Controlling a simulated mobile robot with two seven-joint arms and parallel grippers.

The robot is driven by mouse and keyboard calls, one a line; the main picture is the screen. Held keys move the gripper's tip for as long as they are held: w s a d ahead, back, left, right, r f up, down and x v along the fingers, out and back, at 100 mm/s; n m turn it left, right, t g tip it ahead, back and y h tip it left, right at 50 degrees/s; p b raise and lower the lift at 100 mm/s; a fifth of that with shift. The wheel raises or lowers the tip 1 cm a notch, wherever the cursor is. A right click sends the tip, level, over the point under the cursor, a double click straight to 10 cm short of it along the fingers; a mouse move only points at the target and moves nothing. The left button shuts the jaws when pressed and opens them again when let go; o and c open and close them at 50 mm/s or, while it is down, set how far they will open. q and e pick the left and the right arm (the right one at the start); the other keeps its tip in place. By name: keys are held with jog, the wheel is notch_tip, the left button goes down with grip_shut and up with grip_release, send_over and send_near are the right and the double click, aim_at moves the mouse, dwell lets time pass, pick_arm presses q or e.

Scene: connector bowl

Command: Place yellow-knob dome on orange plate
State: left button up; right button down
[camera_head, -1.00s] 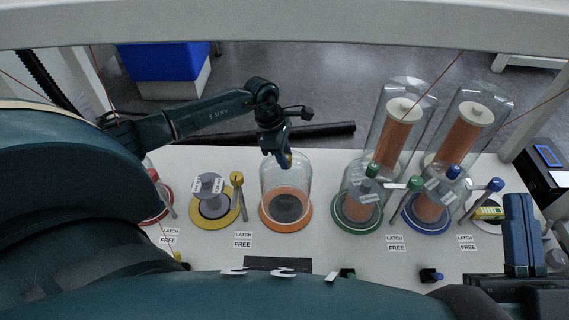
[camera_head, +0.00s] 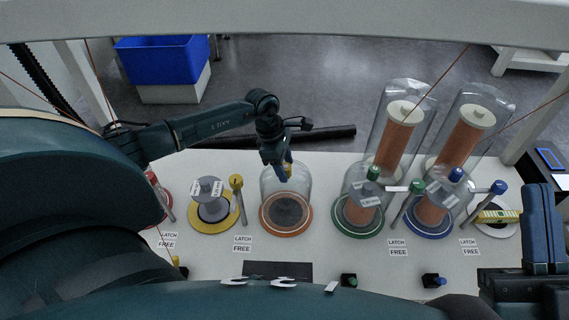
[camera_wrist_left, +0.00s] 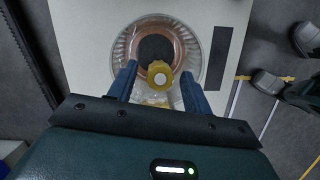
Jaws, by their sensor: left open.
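The clear dome (camera_head: 270,185) with a yellow knob (camera_head: 288,170) stands upright over the orange plate (camera_head: 264,220), its lower rim appearing to sit within the orange ring. In the left wrist view the dome's rim (camera_wrist_left: 122,48) lies around the orange plate and its dark centre. My left gripper (camera_head: 285,174) is at the top of the dome. In the left wrist view my left gripper (camera_wrist_left: 156,82) is open, with the yellow knob (camera_wrist_left: 160,77) between its blue fingers, gaps showing on both sides. My right gripper (camera_head: 542,230) is at the right edge; its jaw gap is not clear.
To the left are a yellow plate (camera_head: 203,227) with a grey piece and a red plate (camera_head: 168,205). To the right, clear domes stand over the green plate (camera_head: 345,229) and blue plate (camera_head: 418,233), with tall covered orange columns (camera_head: 396,145) behind. A dark strip (camera_head: 265,269) lies in front.

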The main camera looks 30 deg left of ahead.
pick_arm(q)
jog(key=shift+r, duration=0.2)
jog(key=p+v, duration=0.5)
jog(key=v, duration=0.7)
pick_arm(e)
jog(key=f+m+h, duration=0.1)
jog(key=f+m+g+h, duration=0.1)
jog(key=f+m+h, duration=0.1)
jog(key=s+f+m+g+h, duration=0.1)
jog(key=f, duration=0.1)
jog(key=shift+a+f+h, duration=0.2)
jog(key=shift+h, duration=0.1)
pick_arm(q)
jog(key=shift+s+f, duration=0.1)
jog(key=shift+s, duration=0.05)
pick_arm(e)
jog(key=shift+s, duration=0.1)
